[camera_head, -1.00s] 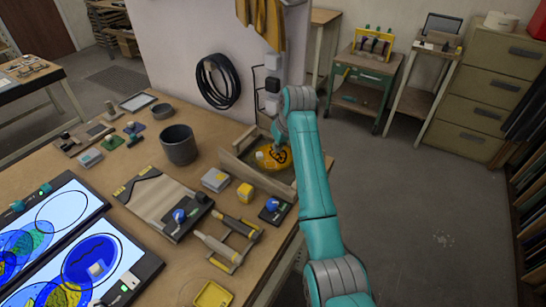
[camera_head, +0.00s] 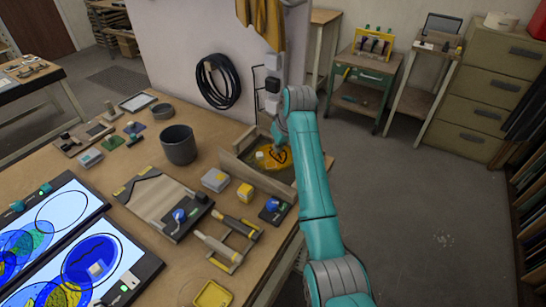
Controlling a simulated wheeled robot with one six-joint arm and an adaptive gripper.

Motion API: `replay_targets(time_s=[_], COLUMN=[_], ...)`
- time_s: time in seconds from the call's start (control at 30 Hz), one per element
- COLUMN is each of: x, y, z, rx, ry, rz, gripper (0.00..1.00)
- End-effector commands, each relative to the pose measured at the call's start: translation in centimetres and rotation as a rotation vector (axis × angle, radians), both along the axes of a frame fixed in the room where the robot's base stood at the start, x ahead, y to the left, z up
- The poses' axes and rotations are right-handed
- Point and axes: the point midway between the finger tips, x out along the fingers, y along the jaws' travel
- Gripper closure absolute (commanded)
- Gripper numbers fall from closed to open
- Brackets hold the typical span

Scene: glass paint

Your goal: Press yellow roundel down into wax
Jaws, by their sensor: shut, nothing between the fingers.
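The yellow roundel (camera_head: 264,161) lies in a shallow wooden tray (camera_head: 236,168) at the far right corner of the workbench. It shows amber-yellow with dark marks. The wax is hard to tell apart from the tray's brownish floor around the roundel. My gripper (camera_head: 279,154) points down over the roundel, shut and empty. My teal wrist partly hides it, and I cannot tell whether the fingertips touch the roundel.
A dark grey pot (camera_head: 178,145) stands left of the tray. A grey box (camera_head: 215,180) and a yellow block (camera_head: 245,193) sit in front of it. Light panels with blue glass (camera_head: 98,262) lie at the left. A black cable coil (camera_head: 217,82) hangs behind.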

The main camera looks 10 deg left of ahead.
Motion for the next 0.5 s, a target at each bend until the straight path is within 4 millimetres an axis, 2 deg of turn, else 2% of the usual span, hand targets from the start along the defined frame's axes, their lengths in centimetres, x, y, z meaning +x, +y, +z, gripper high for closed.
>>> replay_targets(time_s=[0.5], x=[-0.01], y=[-0.01], z=[-0.72], rx=[-0.001], ry=[0.001], rz=[0.000], gripper=[1.00])
